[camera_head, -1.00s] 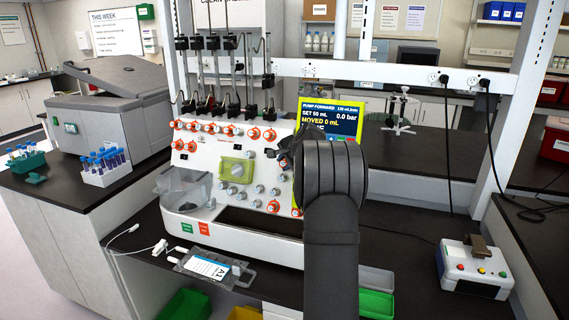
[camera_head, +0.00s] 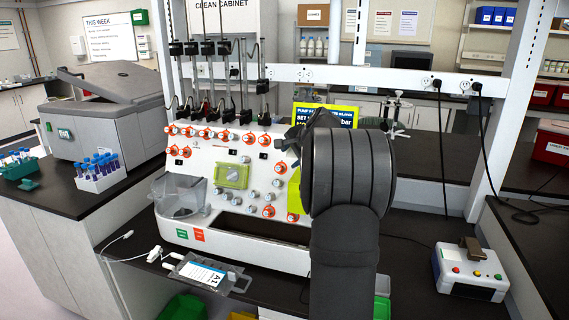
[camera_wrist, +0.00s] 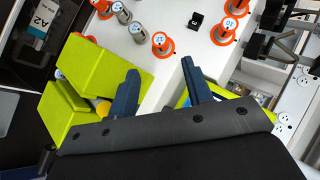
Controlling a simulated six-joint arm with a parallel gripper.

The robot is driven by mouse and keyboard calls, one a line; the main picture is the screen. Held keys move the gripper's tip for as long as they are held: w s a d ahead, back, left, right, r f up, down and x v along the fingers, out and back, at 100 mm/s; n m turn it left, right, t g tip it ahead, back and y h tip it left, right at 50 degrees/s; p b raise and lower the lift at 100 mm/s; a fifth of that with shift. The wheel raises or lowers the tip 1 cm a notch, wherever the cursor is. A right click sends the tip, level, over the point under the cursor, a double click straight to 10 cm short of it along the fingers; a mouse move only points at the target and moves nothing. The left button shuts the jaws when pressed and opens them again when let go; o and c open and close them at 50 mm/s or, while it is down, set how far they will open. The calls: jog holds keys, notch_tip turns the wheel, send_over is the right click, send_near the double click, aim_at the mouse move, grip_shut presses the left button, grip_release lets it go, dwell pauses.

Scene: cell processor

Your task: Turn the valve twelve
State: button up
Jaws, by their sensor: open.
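The white processor (camera_head: 215,150) carries several orange-collared valves on its front in the head view. Other orange valves (camera_wrist: 162,44) and (camera_wrist: 223,32) lie beyond the fingertips.
Lime-green blocks (camera_wrist: 100,75) stand close to the left finger. A yellow-framed display (camera_head: 325,112) is partly behind my arm. A bag labelled A1 (camera_head: 205,272) lies on the bench front, and a box with coloured buttons (camera_head: 468,272) stands to the right.

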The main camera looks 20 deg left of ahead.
jog(key=v, duration=0.6)
jog(key=shift+s+d+r, duration=0.15)
jog(key=shift+s+r, duration=0.05)
jog(key=n+t+h, duration=0.3)
jog(key=n+h, duration=0.4)
jog(key=h, duration=0.1)
send_near(278, 169)
jog(key=x, duration=0.8)
jog(key=shift+w+f, duration=0.15)
jog(key=shift+w, duration=0.1)
jog(key=c, duration=1)
jog(key=shift+y, duration=0.3)
